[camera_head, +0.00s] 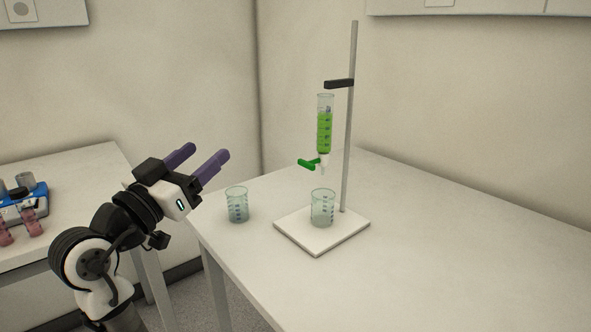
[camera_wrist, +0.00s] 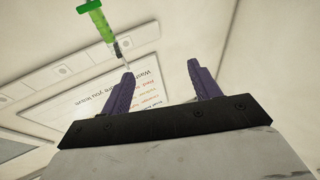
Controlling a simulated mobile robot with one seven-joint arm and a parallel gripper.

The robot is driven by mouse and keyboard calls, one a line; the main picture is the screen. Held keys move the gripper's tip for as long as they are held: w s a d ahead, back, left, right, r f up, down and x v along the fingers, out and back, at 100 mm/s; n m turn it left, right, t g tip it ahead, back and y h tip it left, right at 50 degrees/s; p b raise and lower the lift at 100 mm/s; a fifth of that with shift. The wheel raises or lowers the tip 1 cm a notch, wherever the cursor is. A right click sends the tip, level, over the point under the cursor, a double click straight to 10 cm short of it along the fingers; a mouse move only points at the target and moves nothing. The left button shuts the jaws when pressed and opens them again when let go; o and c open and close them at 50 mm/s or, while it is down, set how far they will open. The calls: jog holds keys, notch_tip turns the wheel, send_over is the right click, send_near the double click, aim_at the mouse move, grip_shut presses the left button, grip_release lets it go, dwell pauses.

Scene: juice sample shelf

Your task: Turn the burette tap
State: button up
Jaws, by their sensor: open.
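The burette (camera_head: 324,130) hangs upright, holding green liquid, from a dark clamp (camera_head: 338,83) on a metal rod (camera_head: 349,130). Its green tap (camera_head: 309,163) is at the lower end, with the handle sticking out to the left. A clear beaker (camera_head: 323,208) stands on the white stand base (camera_head: 320,240) below the tip. My gripper (camera_head: 205,152) is open and empty, left of the burette and apart from the tap. In the wrist view my gripper (camera_wrist: 160,70) shows two spread purple fingers. A green part of the burette (camera_wrist: 101,20) shows at the upper left there; which part is unclear.
A second clear beaker (camera_head: 237,205) stands on the white table (camera_head: 450,250), between my gripper and the stand. A side table (camera_head: 85,165) at the left holds a blue device (camera_head: 38,192) and pink containers (camera_head: 30,222). The table's right side is clear.

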aim_at(304, 164)
jog(key=d+f+m+g+h, duration=0.4)
jog(key=d+m+g, duration=0.1)
jog(key=d+g, duration=0.1)
jog(key=x, duration=0.4)
jog(key=p+x, duration=0.1)
jog(key=x, duration=0.3)
jog(key=f+p+x, duration=0.1)
jog(key=x, duration=0.4)
jog(key=shift+s+d, duration=0.25)
jog(key=shift+s, duration=0.05)
